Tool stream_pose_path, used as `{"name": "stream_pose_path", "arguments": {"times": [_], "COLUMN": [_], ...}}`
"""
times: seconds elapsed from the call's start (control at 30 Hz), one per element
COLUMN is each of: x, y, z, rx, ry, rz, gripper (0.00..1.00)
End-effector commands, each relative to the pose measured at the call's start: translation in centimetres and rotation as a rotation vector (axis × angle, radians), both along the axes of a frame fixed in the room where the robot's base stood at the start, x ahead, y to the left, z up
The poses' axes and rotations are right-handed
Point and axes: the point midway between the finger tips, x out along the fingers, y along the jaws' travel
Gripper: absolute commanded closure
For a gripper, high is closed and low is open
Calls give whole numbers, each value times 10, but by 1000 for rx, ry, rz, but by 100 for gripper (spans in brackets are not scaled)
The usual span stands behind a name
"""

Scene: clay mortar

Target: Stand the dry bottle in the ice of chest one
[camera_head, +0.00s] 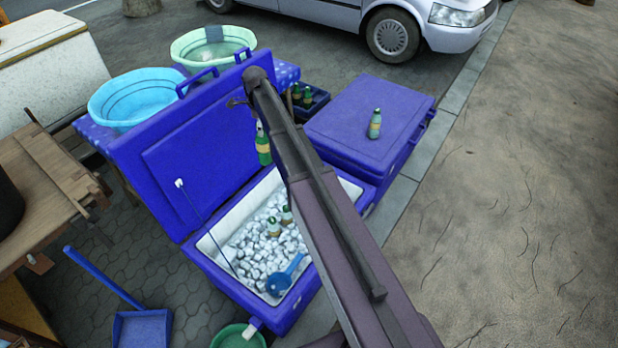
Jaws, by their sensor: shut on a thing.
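A blue chest (222,283) stands open, full of ice (250,240). My gripper (260,124) is mostly hidden by the arm and is shut on a green bottle (264,149) with a yellow label. This bottle hangs upright in front of the lid, above the ice. Another green bottle (375,124) stands on the closed lid of a second blue chest (340,115). I cannot read any chest numbers.
The raised lid (190,150) walls off the open chest's back left. A blue scoop (284,277) lies in the ice at the front. A dark crate of bottles (318,100) sits behind. Blue (135,98) and green (210,45) tubs stand beyond the lid. Pavement at right is clear.

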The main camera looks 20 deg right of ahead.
Motion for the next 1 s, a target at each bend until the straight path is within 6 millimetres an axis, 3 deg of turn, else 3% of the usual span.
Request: {"name": "stream_pose_path", "arguments": {"times": [0.67, 1.0], "x": [0, -5], "y": [-2, -13], "z": [-1, -22], "rx": [0, 0], "ry": [0, 0], "rz": [-2, -11], "gripper": [94, 94]}}
